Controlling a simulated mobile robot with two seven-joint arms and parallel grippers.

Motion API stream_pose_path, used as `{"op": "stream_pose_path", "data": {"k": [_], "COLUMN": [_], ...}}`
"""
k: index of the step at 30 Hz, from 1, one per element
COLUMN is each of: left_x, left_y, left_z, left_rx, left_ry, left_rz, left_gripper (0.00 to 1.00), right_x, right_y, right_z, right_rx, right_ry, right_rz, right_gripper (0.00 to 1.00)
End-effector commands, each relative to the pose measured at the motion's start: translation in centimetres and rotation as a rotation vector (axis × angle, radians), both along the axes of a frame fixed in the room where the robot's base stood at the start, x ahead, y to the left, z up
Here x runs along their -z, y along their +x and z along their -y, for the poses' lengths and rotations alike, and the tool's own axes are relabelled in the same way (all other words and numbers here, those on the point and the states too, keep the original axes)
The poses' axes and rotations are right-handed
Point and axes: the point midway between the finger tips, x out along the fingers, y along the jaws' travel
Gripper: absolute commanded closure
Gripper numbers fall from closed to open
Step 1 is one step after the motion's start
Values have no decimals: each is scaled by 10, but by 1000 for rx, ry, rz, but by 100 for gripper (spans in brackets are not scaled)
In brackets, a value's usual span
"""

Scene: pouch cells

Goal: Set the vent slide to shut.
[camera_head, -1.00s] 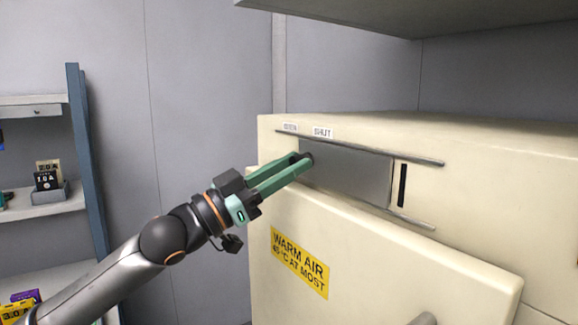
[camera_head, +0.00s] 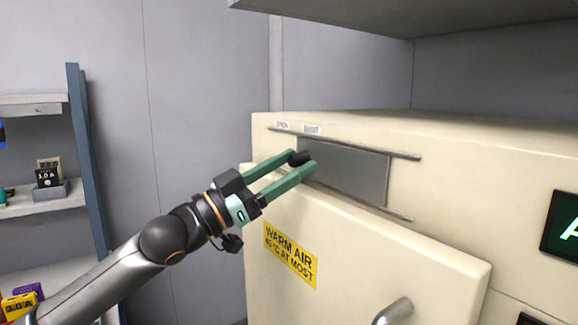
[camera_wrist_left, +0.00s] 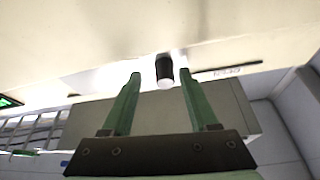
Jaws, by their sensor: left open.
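The vent slide is a grey plate (camera_head: 350,172) between two rails on the front of the cream cabinet. Its black knob (camera_head: 298,158) is at the plate's left end, near the SHUT label (camera_head: 311,129); the OPEN label (camera_head: 281,125) is further left. No dark slot shows beside the plate's right edge. My left gripper (camera_head: 303,161) is open, its green fingers on either side of the knob. In the left wrist view the knob (camera_wrist_left: 164,70) stands between the fingertips, with gaps to both. My right gripper is not in view.
Below the slide is a cream door (camera_head: 370,250) with a yellow warning label (camera_head: 291,255) and a metal handle (camera_head: 393,311). A grey overhang (camera_head: 400,14) is above the cabinet. A shelf rack (camera_head: 88,165) with boxes stands at the left. A green-lit display (camera_head: 565,227) is at the right.

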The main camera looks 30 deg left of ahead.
Motion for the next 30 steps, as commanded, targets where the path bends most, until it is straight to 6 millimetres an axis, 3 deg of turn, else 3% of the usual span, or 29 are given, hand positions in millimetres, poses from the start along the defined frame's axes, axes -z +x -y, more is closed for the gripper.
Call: {"op": "stream_pose_path", "data": {"k": [11,22,30], "left_x": [4,16,22], "left_y": [-4,-26,-40], "left_z": [-5,-16,-21], "left_rx": [-5,-5,-3], "left_ry": [0,-2,0], "left_rz": [-1,-2,-3], "left_gripper": [40,40,40], "right_x": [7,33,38], "right_y": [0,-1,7], "right_z": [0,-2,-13], "right_rx": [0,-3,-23], "right_ry": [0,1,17], "right_rz": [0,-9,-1], "right_gripper": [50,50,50]}}
